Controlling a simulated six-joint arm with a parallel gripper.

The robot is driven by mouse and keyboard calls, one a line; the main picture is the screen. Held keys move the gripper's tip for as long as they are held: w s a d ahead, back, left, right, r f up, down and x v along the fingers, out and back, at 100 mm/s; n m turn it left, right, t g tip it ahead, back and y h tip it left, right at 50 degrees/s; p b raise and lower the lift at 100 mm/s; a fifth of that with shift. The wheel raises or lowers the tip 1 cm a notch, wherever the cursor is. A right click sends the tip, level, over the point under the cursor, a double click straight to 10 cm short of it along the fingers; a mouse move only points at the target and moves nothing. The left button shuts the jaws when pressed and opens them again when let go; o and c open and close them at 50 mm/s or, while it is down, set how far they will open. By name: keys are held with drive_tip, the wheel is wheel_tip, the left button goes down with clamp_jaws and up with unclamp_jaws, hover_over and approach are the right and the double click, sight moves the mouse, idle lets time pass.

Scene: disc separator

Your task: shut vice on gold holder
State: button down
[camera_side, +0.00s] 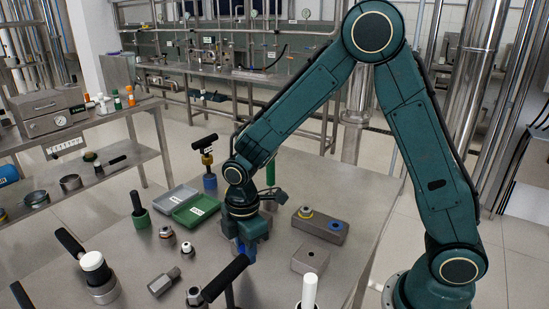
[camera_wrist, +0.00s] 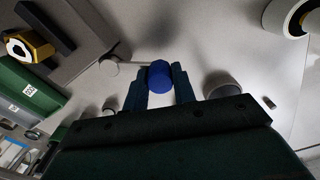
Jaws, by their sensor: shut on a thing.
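My gripper (camera_wrist: 159,82) is shut on a blue cylinder (camera_wrist: 159,76), which sits between its two fingers in the wrist view. A thin rod seems to run from beside the cylinder to a small grey round part (camera_wrist: 108,65). In the side view my gripper (camera_side: 243,246) points down over the steel table, and its fingers are partly hidden. A gold collar (camera_side: 207,158) stands upright behind it, with a black T-shaped handle above and a blue part below. A gold hex piece (camera_wrist: 32,44) shows at upper left in the wrist view. I cannot tell which part is the vice.
Grey and green trays (camera_side: 195,209) lie left of my gripper. A grey block (camera_side: 320,225) with gold and blue rings is to the right. Black-handled tools (camera_side: 225,278) and a white-capped cylinder (camera_side: 95,270) crowd the front. A white rod (camera_side: 309,290) stands at front right.

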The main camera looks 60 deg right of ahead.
drive_tip(key=c, duration=1.1)
unclamp_jaws()
drive_tip(key=shift+c, duration=0.2)
drive_tip(key=shift+r, duration=0.1)
wheel_tip(320, 180, up, 14)
drive_tip(key=shift+f, duration=0.2)
